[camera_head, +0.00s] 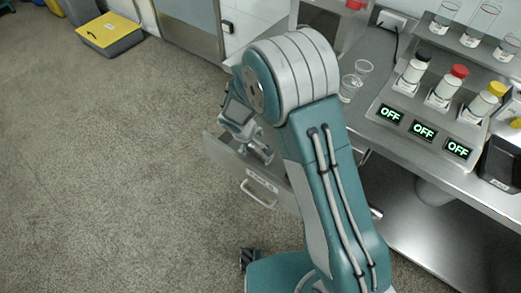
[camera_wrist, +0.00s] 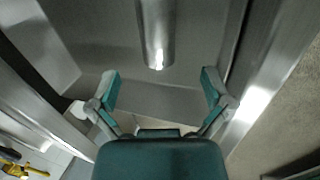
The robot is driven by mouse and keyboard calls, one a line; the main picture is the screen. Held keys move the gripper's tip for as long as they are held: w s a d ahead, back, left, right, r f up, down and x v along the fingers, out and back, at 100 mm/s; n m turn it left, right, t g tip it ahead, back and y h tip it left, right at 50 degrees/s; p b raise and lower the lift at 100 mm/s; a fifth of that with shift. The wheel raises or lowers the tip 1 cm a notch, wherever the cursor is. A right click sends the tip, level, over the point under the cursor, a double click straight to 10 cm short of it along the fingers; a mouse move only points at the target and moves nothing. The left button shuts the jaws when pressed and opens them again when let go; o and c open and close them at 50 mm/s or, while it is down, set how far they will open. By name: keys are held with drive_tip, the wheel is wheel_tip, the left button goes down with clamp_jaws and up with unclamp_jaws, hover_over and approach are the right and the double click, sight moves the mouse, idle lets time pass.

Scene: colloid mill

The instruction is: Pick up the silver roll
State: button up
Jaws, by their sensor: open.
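The silver roll (camera_wrist: 157,35) is a shiny metal cylinder lying in an open steel drawer. In the wrist view it runs from the top edge down to a bright end near the middle. My gripper (camera_wrist: 160,80) is open, with its two teal fingers spread left and right of the roll's line. The near end of the roll is just ahead of the gap between the fingertips, and nothing is held. In the head view my gripper (camera_head: 250,142) is over the open drawer (camera_head: 262,183), partly hidden by my arm. I cannot make out the roll there.
A steel bench (camera_head: 385,60) on the right carries two clear cups (camera_head: 349,88), a rack of capped bottles (camera_head: 443,88) and several lit OFF displays. The drawer walls (camera_wrist: 245,60) rise close beside my fingers.

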sight(258, 150)
drive_tip(key=x, duration=0.9)
drive_tip(key=shift+w, duration=0.15)
drive_tip(key=shift+r, duration=0.1)
drive_tip(key=c, duration=1.2)
